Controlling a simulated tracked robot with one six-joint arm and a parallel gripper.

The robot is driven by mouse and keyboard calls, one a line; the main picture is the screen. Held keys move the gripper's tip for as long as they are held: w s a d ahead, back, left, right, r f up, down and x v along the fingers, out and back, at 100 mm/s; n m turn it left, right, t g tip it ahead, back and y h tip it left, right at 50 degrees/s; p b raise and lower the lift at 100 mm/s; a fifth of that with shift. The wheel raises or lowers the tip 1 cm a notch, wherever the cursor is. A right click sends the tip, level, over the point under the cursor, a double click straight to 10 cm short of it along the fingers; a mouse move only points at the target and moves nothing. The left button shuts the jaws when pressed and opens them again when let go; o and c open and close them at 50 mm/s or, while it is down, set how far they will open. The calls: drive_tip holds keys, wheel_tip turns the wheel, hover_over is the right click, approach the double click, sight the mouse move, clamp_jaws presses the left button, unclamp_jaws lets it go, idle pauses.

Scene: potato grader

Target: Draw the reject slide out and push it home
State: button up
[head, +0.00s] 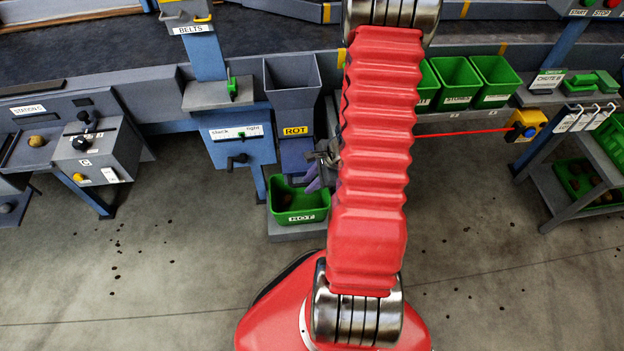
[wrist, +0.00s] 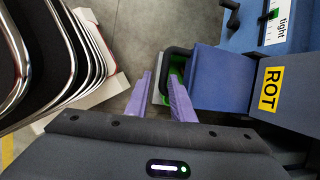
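The reject slide is the blue box-shaped piece under the yellow ROT label (head: 296,131) in the head view. In the wrist view the blue slide (wrist: 218,80) fills the right of centre, with a black loop handle (wrist: 167,62) on its left end. My gripper (wrist: 161,76) has two purple fingers spread apart with nothing held. The handle's outer bar appears between the two fingertips in the wrist view; I cannot tell whether they touch it. In the head view my gripper (head: 314,178) is beside the slide, partly hidden by my red arm.
A green bin labelled ROT (head: 300,204) stands on a low base below the slide. A grey hopper (head: 292,85) rises above. A panel with a lever (head: 236,150) is to the left. Green bins (head: 455,82) stand to the right. The floor in front is open.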

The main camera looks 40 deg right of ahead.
drive_tip(key=shift+o, duration=1)
drive_tip(key=shift+d, duration=0.1)
drive_tip(key=shift+d+r, duration=0.1)
drive_tip(key=shift+r, duration=0.35)
drive_tip(key=v, duration=1.3)
drive_tip(key=shift+s, duration=0.2)
drive_tip(key=shift+f, duration=0.15)
